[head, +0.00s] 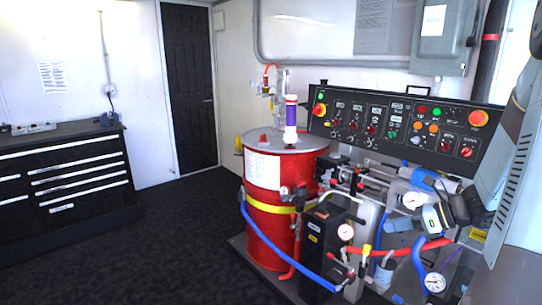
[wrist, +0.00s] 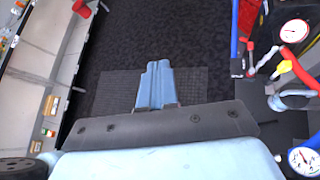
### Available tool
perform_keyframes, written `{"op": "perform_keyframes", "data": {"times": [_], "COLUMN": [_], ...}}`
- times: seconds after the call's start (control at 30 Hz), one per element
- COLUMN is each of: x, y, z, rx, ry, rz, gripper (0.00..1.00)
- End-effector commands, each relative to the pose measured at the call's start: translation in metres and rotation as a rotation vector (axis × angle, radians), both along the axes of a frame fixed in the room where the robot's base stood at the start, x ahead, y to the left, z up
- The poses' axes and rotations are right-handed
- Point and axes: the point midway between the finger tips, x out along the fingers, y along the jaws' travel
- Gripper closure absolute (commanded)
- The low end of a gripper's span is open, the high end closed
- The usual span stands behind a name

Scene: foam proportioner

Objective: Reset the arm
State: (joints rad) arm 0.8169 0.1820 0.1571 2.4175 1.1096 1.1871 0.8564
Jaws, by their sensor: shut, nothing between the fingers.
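My gripper (wrist: 157,66) shows in the wrist view with its two blue fingers pressed together and nothing between them. It hangs over dark floor, apart from the equipment beside it. In the head view my arm (head: 508,150) comes down the right side, in front of the proportioner's pipes and the right end of the control panel (head: 405,128). The end of the arm is hard to tell apart from the hoses and gauges there.
A red drum (head: 270,195) stands mid-scene with hoses around it. A pressure gauge (wrist: 294,31), a second gauge (wrist: 303,160) and red and blue hoses lie close on the wrist view's right. Shelving (wrist: 45,70) stands left. The floor (head: 140,245) is clear by the black tool cabinet (head: 75,180).

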Motion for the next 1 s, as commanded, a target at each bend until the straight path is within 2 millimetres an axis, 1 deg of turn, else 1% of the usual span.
{"op": "perform_keyframes", "data": {"times": [0.03, 0.1, 0.3, 0.4, 0.5, 0.7, 1.0], "x": [-0.005, -0.015, -0.042, -0.057, -0.071, -0.097, -0.133], "y": [0.013, 0.027, 0.059, 0.071, 0.08, 0.091, 0.097], "z": [0.008, 0.015, 0.035, 0.046, 0.056, 0.078, 0.117], "rx": [-0.068, -0.157, -0.406, -0.525, -0.642, -0.872, -1.213], "ry": [-0.037, -0.084, -0.232, -0.312, -0.394, -0.564, -0.826], "rz": [0.077, 0.18, 0.48, 0.628, 0.777, 1.07, 1.487], "gripper": [1.0, 1.0, 1.0, 1.0, 1.0, 1.0, 1.0]}}
